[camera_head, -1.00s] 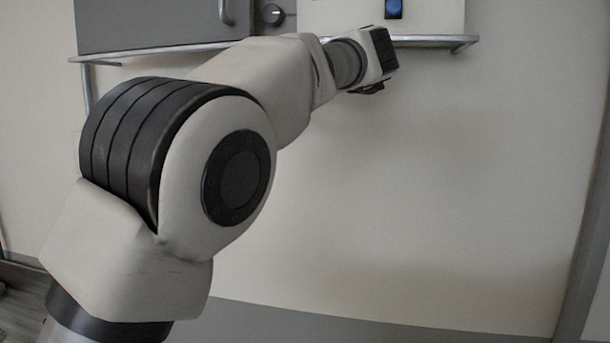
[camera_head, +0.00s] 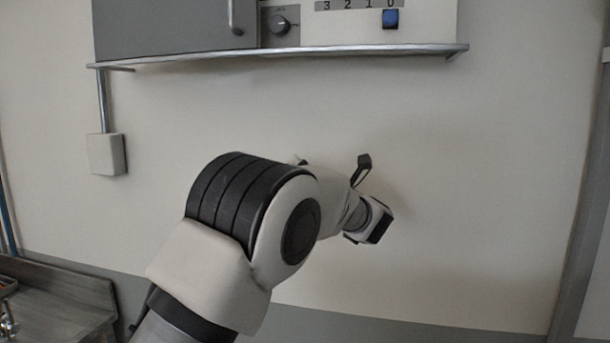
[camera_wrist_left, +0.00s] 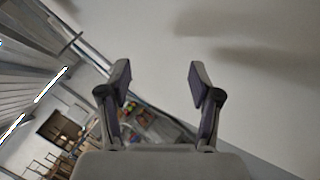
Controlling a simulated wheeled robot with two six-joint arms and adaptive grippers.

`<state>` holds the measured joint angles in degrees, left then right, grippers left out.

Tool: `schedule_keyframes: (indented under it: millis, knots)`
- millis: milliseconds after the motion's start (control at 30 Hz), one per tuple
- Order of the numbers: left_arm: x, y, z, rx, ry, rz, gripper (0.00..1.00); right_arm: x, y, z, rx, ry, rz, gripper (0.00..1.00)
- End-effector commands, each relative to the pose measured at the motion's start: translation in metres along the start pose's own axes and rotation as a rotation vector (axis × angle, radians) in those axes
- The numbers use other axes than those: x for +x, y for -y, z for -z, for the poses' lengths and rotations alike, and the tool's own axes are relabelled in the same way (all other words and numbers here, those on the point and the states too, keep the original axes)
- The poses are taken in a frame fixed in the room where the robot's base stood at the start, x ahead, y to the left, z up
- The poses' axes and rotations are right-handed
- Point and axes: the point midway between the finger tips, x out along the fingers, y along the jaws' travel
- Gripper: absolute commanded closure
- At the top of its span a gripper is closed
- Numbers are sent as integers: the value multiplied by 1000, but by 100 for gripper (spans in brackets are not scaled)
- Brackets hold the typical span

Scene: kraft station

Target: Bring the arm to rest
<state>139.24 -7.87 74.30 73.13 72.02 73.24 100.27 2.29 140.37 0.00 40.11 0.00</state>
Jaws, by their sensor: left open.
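My left arm (camera_head: 250,220) rises from the bottom of the head view, bent at its joint, in front of a bare wall. Its wrist end (camera_head: 370,220) is at the centre right, below the shelf. A dark finger-like part (camera_head: 362,166) sticks up beside it; the rest of the hand is mostly hidden behind the arm. In the left wrist view my left gripper (camera_wrist_left: 160,80) is open, with two dark fingers well apart and nothing between them. My right gripper is not in view.
A shelf (camera_head: 300,54) on the wall carries a grey cabinet (camera_head: 170,25) and a panel with a knob (camera_head: 279,24) and a blue switch (camera_head: 390,18). A white box (camera_head: 106,154) is on the wall at left. A metal worktop (camera_head: 60,290) is low left. Wall at right is clear.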

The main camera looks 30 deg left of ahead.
Motion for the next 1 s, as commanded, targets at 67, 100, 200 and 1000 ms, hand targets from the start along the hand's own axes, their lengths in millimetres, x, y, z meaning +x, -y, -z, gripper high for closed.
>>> schedule_keyframes:
  millis: [67,100,200,1000]
  knots:
    - [0,0,0,0,-1,0,37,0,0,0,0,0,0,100]
    - [0,0,0,0,-1,0,37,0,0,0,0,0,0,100]
    - [0,0,0,0,-1,0,37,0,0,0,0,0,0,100]
    - [-126,280,282,1398,541,584,37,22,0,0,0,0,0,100]
